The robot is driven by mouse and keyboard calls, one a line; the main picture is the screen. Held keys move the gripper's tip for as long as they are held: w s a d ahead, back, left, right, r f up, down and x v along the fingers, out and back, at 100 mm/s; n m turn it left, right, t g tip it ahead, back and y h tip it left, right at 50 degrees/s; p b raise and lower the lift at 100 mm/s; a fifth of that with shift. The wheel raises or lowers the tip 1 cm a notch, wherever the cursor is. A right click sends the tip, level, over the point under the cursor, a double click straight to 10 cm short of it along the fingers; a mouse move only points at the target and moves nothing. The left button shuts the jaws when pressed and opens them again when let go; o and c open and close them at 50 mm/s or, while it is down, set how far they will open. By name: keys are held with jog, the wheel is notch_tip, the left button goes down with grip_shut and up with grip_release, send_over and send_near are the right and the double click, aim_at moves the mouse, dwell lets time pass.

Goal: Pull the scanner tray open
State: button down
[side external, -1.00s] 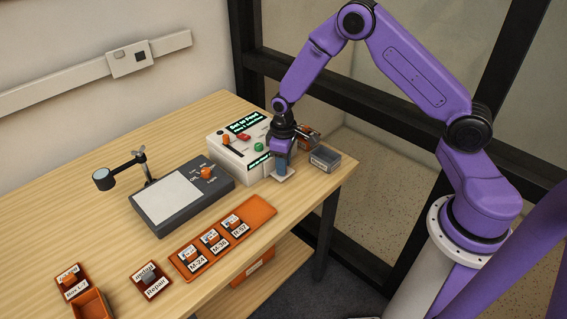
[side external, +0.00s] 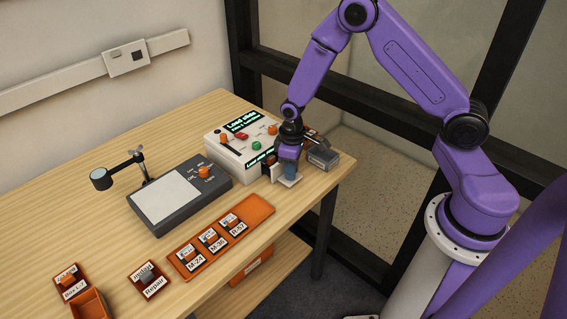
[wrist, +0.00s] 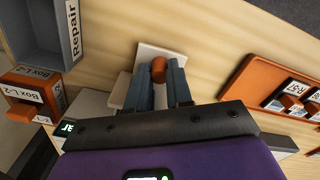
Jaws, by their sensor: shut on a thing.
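The scanner (side external: 226,150) is a white box with lit displays and coloured knobs, at the table's far right in the side view. Its white tray (side external: 291,183) sticks out from the side facing my arm. My gripper (side external: 286,172) points down at the tray. In the wrist view my gripper (wrist: 159,82) has its two blue-grey fingers on either side of an orange knob (wrist: 159,68), shut on it. The tray (wrist: 162,50) shows as a pale plate around that knob. The scanner is mostly hidden behind my gripper in the wrist view.
A grey box (side external: 322,159) stands right of the tray; its "Repair" label shows in the wrist view (wrist: 72,30). An orange "Box L-2" (wrist: 25,88) is beside it. An orange slide rack (side external: 252,211), a dark light pad (side external: 178,212) and a lamp (side external: 101,179) stand left.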

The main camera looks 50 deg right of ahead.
jog(key=s, duration=0.5)
jog(key=c, duration=1.3)
grip_release()
notch_tip(320, 180, up, 18)
jog(key=shift+f, duration=0.25)
